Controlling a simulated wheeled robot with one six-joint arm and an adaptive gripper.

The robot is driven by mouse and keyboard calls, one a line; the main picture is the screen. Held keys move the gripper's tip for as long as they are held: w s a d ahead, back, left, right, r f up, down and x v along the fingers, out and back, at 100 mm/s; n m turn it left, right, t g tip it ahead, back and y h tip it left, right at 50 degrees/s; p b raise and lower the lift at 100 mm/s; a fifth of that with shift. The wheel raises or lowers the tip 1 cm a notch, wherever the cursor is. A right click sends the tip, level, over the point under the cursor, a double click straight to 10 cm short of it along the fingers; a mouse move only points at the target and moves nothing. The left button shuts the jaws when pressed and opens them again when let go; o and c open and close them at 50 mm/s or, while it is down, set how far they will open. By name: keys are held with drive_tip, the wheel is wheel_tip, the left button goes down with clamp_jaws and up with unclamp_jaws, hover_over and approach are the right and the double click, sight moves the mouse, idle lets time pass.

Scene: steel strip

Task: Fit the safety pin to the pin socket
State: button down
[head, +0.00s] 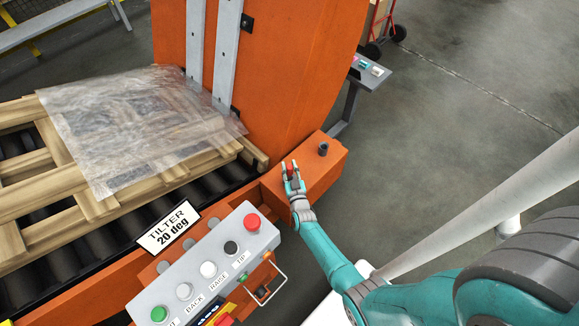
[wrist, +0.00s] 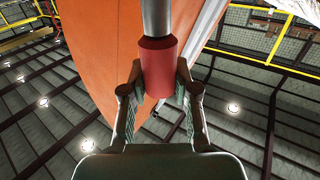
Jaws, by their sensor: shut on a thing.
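The safety pin has a red grip (wrist: 161,70) and a grey steel shaft (wrist: 156,16), which runs out of the top of the wrist view. My gripper (wrist: 160,84) is shut on the red grip, with one finger on each side. In the head view my gripper (head: 292,174) is over the orange block at the tilter's corner, with the red grip (head: 291,169) between its fingers; I cannot make out the shaft there. A short dark upright cylinder (head: 323,149), which looks like the pin socket, stands on that block, right of and beyond my gripper, apart from it.
A grey button panel (head: 207,268) with a handle stands left of my arm. Wooden pallets (head: 75,190) under clear film (head: 140,120) lie on rollers. A tall orange plate (head: 290,60) rises behind. A small grey table (head: 368,75) stands beyond; the floor at right is clear.

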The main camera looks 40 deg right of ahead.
drive_tip(key=shift+f, duration=0.5)
drive_tip(key=c, duration=0.8)
unclamp_jaws()
drive_tip(key=shift+s+a, duration=0.1)
drive_tip(key=v, duration=1.1)
drive_tip(key=shift+s, duration=0.35)
drive_tip(key=shift+a, duration=0.1)
